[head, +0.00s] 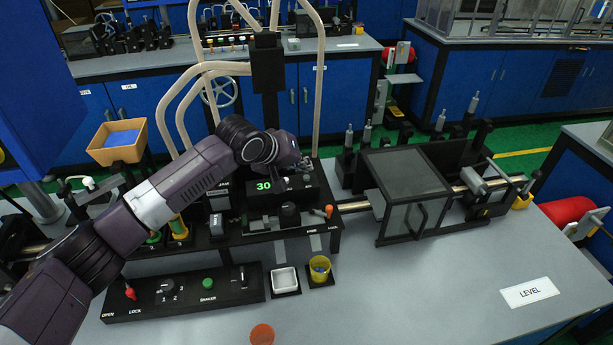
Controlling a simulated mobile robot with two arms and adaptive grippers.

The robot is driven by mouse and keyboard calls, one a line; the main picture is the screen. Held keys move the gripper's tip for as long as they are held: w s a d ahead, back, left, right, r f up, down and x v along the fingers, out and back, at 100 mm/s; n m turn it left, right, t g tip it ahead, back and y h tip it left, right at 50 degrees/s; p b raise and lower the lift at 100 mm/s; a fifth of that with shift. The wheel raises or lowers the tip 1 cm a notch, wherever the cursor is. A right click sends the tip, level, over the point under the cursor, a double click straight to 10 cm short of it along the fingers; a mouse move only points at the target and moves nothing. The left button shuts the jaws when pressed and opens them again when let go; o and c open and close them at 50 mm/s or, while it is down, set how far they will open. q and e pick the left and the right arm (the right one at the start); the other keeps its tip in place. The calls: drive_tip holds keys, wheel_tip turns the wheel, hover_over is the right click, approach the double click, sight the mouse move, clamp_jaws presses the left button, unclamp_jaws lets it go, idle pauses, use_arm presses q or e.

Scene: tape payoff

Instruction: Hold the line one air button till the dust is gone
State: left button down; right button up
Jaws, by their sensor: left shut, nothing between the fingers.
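My left arm comes in from the left, and its gripper (301,168) is shut and empty. It is over the back of the black machine housing (325,192), just above a green display (264,186) that reads 30. I cannot tell whether the fingertips touch anything. I cannot pick out the line one air button; my gripper and wrist cover part of the housing there. No dust can be made out at this size. My right gripper is not in view.
A front panel (185,299) has a red lever and a green button marked SHAKER. A white dish (285,280) and a yellow cup (320,269) sit beside it. A clear-sided box (405,180) stands to the right. The table around the LEVEL card (529,292) is clear.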

sight(304, 178)
use_arm(q)
drive_tip(key=shift+f, duration=0.35)
drive_tip(key=shift+f, duration=0.55)
idle(2.3)
drive_tip(key=shift+p, duration=0.3)
drive_tip(key=shift+r+p, duration=0.9)
drive_tip(key=shift+p, duration=0.15)
wheel_tip(304, 178, up, 5)
drive_tip(key=p, duration=0.5)
drive_tip(key=shift+r, duration=0.1)
